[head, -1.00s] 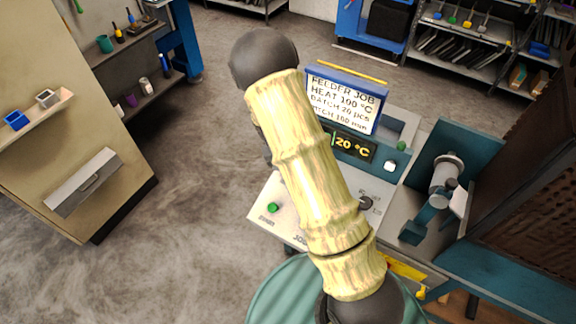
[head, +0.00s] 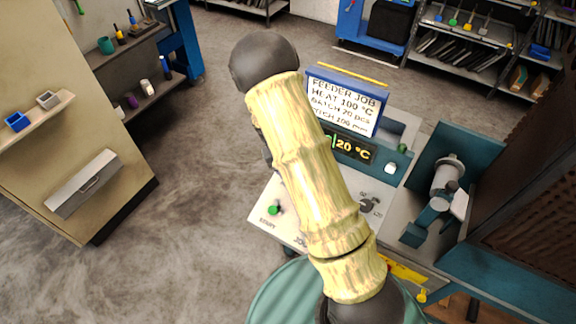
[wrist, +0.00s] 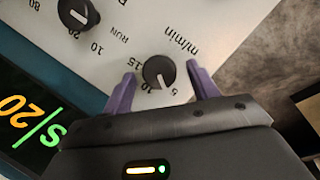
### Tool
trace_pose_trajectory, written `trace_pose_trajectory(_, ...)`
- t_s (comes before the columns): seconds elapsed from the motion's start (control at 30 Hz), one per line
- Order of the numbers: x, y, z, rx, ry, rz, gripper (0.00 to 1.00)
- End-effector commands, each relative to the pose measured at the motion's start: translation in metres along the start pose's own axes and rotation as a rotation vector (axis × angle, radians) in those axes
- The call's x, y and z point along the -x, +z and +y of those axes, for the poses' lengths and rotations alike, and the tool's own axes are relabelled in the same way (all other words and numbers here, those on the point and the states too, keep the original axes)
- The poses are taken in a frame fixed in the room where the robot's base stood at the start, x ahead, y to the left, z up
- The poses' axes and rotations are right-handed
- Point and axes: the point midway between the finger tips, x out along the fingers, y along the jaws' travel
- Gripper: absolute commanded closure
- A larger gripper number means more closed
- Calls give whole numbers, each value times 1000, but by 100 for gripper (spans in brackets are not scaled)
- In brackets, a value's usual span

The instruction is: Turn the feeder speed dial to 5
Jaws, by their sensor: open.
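The feeder speed dial (wrist: 159,72) is a round black knob with a white pointer, on a pale panel marked m/min, in the wrist view. Its pointer aims down and slightly right, close to the 5 mark, between the 10 and the 5. My gripper (wrist: 162,84) is open, with one purple finger on each side of the knob. I cannot tell whether either finger touches it. In the head view my arm covers the gripper and this dial.
A second black knob (wrist: 78,14) sits nearby on the panel. A display (wrist: 30,120) lies beside the panel. In the head view the job sign (head: 343,99) stands behind the machine. A green button (head: 274,209) and a dark knob (head: 369,205) flank my arm.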

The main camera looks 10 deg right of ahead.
Motion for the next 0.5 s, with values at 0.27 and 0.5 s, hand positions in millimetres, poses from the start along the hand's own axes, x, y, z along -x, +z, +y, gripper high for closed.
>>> trace_pose_trajectory(0.27, 16, 0, -1, 1, -1, 1, 41)
trace_pose_trajectory(0.5, 59, 0, -1, 0, -1, 3, 41)
